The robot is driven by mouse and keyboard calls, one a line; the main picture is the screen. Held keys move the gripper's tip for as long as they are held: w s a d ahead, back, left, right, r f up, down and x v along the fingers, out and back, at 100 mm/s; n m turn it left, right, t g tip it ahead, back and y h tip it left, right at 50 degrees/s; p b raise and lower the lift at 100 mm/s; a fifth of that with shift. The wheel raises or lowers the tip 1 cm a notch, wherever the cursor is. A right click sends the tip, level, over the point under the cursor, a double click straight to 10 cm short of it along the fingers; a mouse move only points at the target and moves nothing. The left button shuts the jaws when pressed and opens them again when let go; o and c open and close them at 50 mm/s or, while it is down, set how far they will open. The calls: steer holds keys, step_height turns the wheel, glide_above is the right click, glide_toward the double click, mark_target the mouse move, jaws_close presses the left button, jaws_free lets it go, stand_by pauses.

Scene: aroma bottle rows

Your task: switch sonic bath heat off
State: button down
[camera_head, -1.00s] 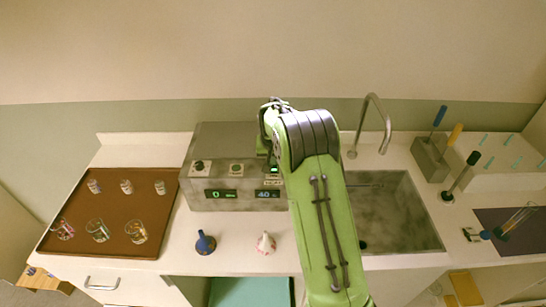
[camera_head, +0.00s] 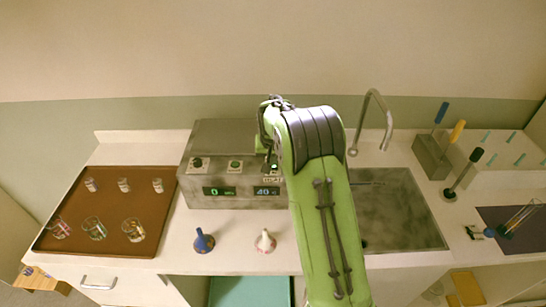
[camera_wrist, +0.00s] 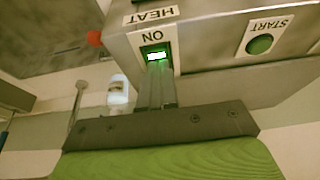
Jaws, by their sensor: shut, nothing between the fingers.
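The sonic bath (camera_head: 225,136) is a grey metal box at the back of the counter, with a knob, a green button and two lit displays reading 0 and 40. Its heat switch (camera_wrist: 156,55) glows green in the wrist view, beside the labels ON and HEAT, which appear upside down. My gripper (camera_wrist: 158,75) is shut and empty, its fingertips right at the lower edge of the switch; I cannot tell whether they touch it. In the head view my arm hides most of the gripper and the right end of the bath's front.
A brown tray (camera_head: 84,236) with several glass vessels lies to the left. A sink (camera_head: 400,215) with a tall tap (camera_head: 388,118) is at the right.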

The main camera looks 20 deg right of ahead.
steer(key=p+v, duration=0.1)
steer(key=v, duration=0.1)
steer(key=w+p+v, duration=0.1)
steer(key=v, duration=0.1)
steer(key=shift+d+r+p, duration=0.1)
steer(key=shift+r+p, duration=0.1)
steer(key=shift+p, duration=0.2)
steer(key=b+v, duration=0.1)
steer(key=v, duration=0.9)
steer(key=shift+s+f, duration=0.1)
steer(key=shift+f, duration=0.05)
steer(key=shift+w+d+b, duration=0.25)
steer(key=shift+w+b, duration=0.35)
steer(key=shift+b, duration=0.25)
steer(key=x, duration=1.3)
steer(key=shift+s+f, duration=0.1)
steer(key=shift+s, duration=0.25)
steer(key=shift+f, duration=0.3)
